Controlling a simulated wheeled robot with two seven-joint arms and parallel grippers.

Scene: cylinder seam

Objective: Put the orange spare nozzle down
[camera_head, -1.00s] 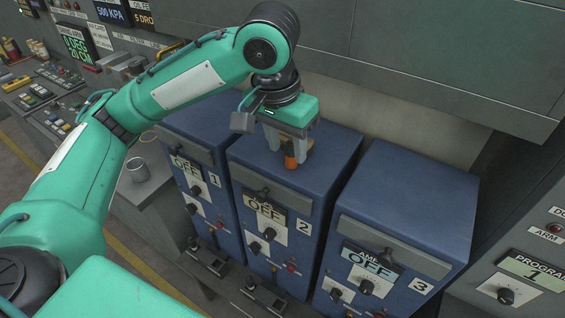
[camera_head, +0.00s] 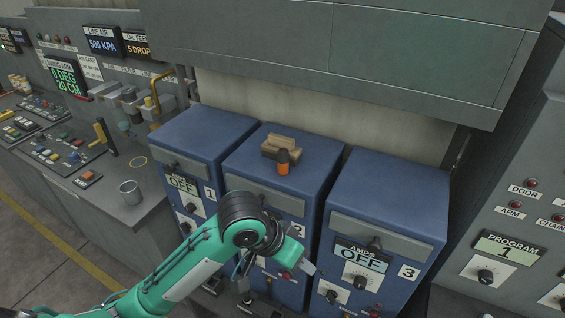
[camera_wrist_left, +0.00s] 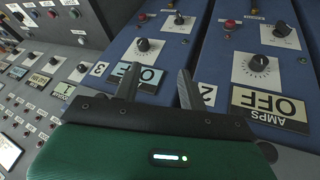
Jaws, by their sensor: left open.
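The orange spare nozzle (camera_head: 283,163) with its dark top stands upright on top of the blue cabinet marked 2 (camera_head: 247,160). It is just in front of small wooden blocks (camera_head: 281,146). My left gripper (camera_head: 310,268) is away from the nozzle, lower down in front of the cabinets marked 2 and 3. In the left wrist view its two fingers (camera_wrist_left: 157,88) are apart with nothing between them, facing the cabinet fronts. The nozzle is not in the wrist view. My right gripper is not seen.
Blue cabinets 1 (camera_head: 203,135) and 3 (camera_head: 392,190) flank the middle one, with knobs and OFF displays on their fronts. A metal cup (camera_head: 131,192) stands on the grey bench at left. A grey panel overhangs behind.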

